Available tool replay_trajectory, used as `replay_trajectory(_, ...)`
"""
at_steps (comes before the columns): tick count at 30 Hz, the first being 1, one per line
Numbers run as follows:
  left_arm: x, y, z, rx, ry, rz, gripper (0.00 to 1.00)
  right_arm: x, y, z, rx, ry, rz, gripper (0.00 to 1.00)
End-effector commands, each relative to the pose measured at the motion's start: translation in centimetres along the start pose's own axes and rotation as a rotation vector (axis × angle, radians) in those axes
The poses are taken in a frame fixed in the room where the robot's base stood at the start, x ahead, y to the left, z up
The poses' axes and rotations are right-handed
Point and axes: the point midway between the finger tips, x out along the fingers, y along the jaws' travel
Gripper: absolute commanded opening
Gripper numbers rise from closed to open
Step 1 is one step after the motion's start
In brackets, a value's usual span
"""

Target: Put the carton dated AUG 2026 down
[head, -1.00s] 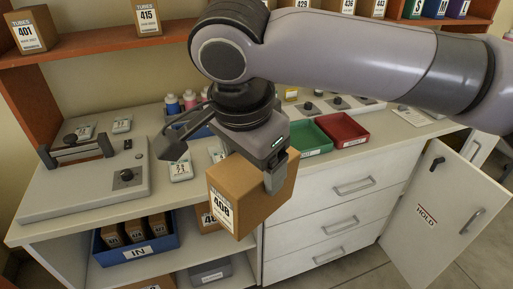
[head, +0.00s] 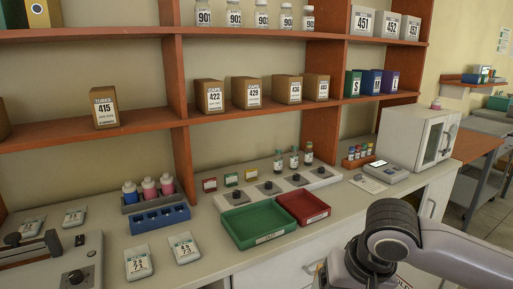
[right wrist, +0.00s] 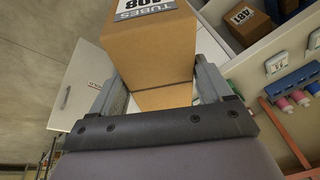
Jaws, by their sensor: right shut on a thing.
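A brown carton (right wrist: 155,45) with a white label reading TUBES 408 is held in my right gripper (right wrist: 160,88), one finger on each side of it in the right wrist view. No date can be read on it. The head view shows only part of my right arm, at the lower right; the gripper and held carton are outside that view. My left gripper is in neither current view.
Cartons 415 (head: 104,107), 422 (head: 210,96), 429 (head: 246,92) and others stand spaced along the middle shelf (head: 150,119). A green tray (head: 258,226) and red tray (head: 303,207) sit on the counter. Bare shelf shows between cartons 415 and 422.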

Motion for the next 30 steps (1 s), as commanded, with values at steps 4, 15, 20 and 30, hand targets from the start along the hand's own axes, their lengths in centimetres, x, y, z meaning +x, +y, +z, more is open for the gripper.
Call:
replay_trajectory(4, 0.0, 0.0, 0.0, 0.0, 0.0, 0.0, 1.0, 1.0, 4.1, 0.8, -0.055, -0.011, -0.013, 0.35)
replay_trajectory(15, 0.0, 0.0, 0.0, 0.0, 0.001, 0.0, 1.0, 1.5, 7.3, 1.6, -0.123, -0.018, -0.034, 0.35)
replay_trajectory(20, 0.0, 0.0, -0.1, 0.0, 0.001, 0.0, 1.0, 1.5, 7.3, 1.6, -0.122, -0.018, -0.036, 0.35)
replay_trajectory(30, 0.0, 0.0, -0.1, 0.0, 0.001, 0.001, 1.0, 1.5, 7.3, 1.6, -0.121, -0.019, -0.035, 0.35)
